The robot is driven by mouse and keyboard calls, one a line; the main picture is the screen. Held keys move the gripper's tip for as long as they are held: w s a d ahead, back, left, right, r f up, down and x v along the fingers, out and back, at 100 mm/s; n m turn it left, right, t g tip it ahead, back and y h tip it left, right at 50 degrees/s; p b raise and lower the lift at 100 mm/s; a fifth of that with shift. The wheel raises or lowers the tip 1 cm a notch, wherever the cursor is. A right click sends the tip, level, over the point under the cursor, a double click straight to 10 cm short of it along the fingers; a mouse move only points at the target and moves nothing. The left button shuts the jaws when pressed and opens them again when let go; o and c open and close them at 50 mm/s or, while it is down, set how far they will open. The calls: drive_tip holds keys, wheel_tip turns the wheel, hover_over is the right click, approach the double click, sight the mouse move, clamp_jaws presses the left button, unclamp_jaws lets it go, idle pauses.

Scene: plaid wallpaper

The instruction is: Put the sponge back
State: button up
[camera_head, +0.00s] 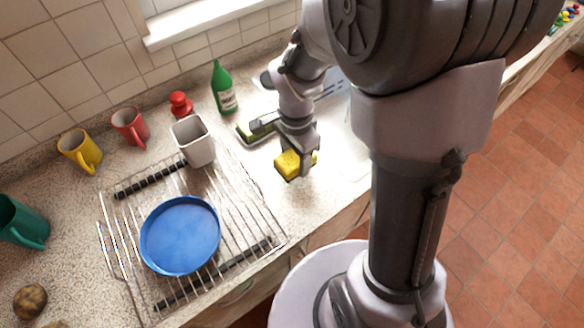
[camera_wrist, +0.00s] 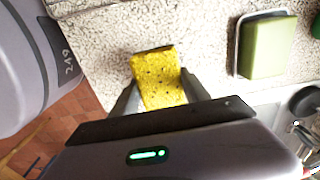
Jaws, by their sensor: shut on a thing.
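The yellow sponge (camera_head: 288,164) is between the fingers of my gripper (camera_head: 297,168), over the speckled counter beside the sink. In the wrist view the sponge (camera_wrist: 158,78) shows dark pores and sits between both fingertips of my gripper (camera_wrist: 158,92), which are shut on it. How far it is above the counter is hard to tell. A light tray holding a green block stands near the sink; in the wrist view the tray's rim (camera_wrist: 238,45) shows around the green block (camera_wrist: 268,46). In the head view the green block (camera_head: 252,131) is partly hidden behind my gripper.
A wire rack (camera_head: 240,215) with a blue plate (camera_head: 180,235) lies left of my gripper. A grey cup (camera_head: 194,142), red bottle (camera_head: 180,104) and green bottle (camera_head: 223,88) stand behind. Red (camera_head: 129,125), yellow (camera_head: 80,150) and teal mugs (camera_head: 22,222) stand farther left. The sink (camera_head: 345,145) is at right.

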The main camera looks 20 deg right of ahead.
sight(293, 166)
drive_tip(key=shift+w+a+f, duration=0.1)
drive_tip(key=shift+a+f, duration=0.2)
drive_tip(key=shift+f, duration=0.05)
drive_tip(key=shift+f+b, duration=0.85)
drive_tip(key=shift+f, duration=0.55)
drive_tip(key=shift+f, duration=0.2)
drive_tip(key=o, duration=1.3)
drive_tip(key=shift+r, duration=0.15)
